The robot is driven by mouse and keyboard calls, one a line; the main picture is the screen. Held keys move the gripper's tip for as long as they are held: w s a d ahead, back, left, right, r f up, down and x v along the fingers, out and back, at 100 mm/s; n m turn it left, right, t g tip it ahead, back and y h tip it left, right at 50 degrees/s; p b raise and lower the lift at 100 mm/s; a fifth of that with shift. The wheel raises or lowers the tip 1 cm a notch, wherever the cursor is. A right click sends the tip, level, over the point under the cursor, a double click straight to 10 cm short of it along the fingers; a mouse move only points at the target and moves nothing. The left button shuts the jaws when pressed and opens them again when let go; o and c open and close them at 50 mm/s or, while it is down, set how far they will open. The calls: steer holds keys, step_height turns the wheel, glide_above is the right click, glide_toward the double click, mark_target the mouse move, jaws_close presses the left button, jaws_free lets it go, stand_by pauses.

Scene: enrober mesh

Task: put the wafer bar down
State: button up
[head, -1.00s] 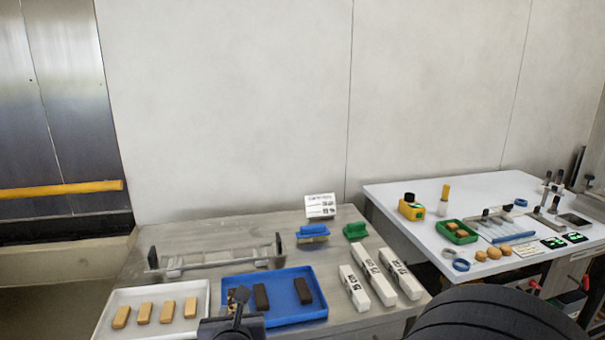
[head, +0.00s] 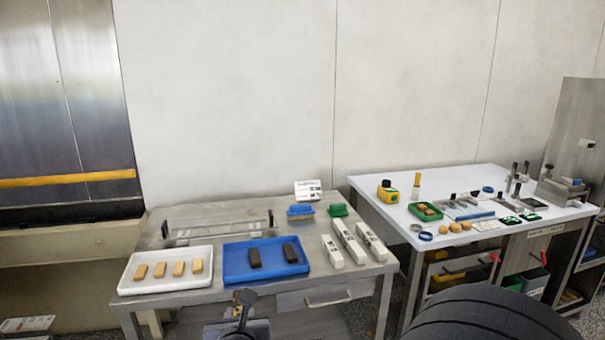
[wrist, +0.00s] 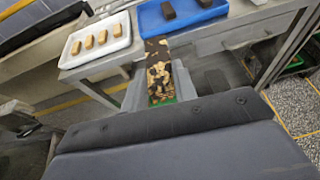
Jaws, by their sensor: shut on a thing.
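My gripper (head: 240,305) is in front of the near table's front edge in the head view, apart from the table. In the wrist view my gripper (wrist: 160,88) is shut on a wafer bar (wrist: 158,66), patchy dark brown and tan. Only a small part of this bar (head: 236,297) shows in the head view. The blue tray (head: 232,271) holds two dark brown bars (head: 290,252). The white tray (head: 130,286) left of it holds several plain tan bars (head: 160,269).
A metal rack (head: 215,234) stands behind the trays. White labelled blocks (head: 349,242) lie right of the blue tray. Blue and green brushes or blocks (head: 300,210) lie at the back. A second, white table (head: 380,207) with tools stands to the right.

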steer(key=w+d+f+m+h+p, duration=0.1)
steer(key=w+d+f+h, duration=0.1)
steer(key=d, duration=0.7)
steer(key=w+d+f+m+h, duration=0.2)
steer(key=w+d, duration=0.1)
steer(key=d, duration=0.6)
steer(key=w+d+f+m+h+p, duration=0.1)
steer(key=w+d+f+m+h, duration=0.1)
steer(key=d, duration=0.7)
steer(key=shift+w+d+f+g+p, duration=0.25)
steer(key=shift+w+d+g+p, duration=0.05)
steer(key=shift+w, duration=0.1)
